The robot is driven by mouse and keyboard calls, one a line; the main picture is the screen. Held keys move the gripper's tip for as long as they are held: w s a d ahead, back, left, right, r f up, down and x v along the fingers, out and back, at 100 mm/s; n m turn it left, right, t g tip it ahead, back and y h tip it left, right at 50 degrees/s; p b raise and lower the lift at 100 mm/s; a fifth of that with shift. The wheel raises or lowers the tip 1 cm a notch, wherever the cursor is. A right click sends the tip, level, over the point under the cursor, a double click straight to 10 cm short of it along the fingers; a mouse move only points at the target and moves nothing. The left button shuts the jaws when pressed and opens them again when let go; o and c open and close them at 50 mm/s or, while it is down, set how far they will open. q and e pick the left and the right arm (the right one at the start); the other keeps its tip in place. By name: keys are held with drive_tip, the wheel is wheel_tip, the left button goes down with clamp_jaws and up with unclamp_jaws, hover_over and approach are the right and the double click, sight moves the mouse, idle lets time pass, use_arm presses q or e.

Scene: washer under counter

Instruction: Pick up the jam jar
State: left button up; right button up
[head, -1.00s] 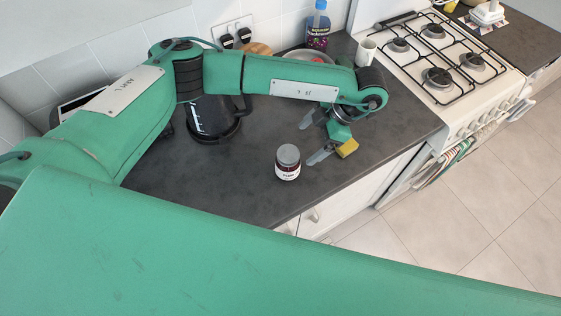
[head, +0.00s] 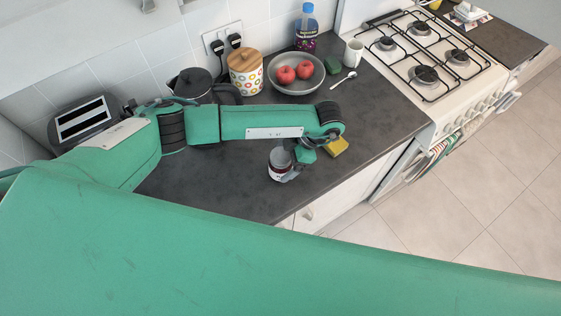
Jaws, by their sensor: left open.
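The jam jar (head: 280,165) stands upright on the dark counter near its front edge. I cannot tell whether the fingers touch the glass. My right gripper is out of view.
Behind my arm are a bowl (head: 318,86) of red apples, a spotted canister (head: 246,76), a dark kettle (head: 194,84), a spoon (head: 344,79) and a white mug (head: 353,53). The counter left of the jar is clear.

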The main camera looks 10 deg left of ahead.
use_arm(q)
drive_tip(key=shift+s+a+f+p, duration=0.15)
drive_tip(key=shift+a+f+p, duration=0.15)
drive_tip(key=shift+f+p, duration=0.05)
drive_tip(key=shift+a+f, duration=0.2)
drive_tip(key=shift+f, duration=0.35)
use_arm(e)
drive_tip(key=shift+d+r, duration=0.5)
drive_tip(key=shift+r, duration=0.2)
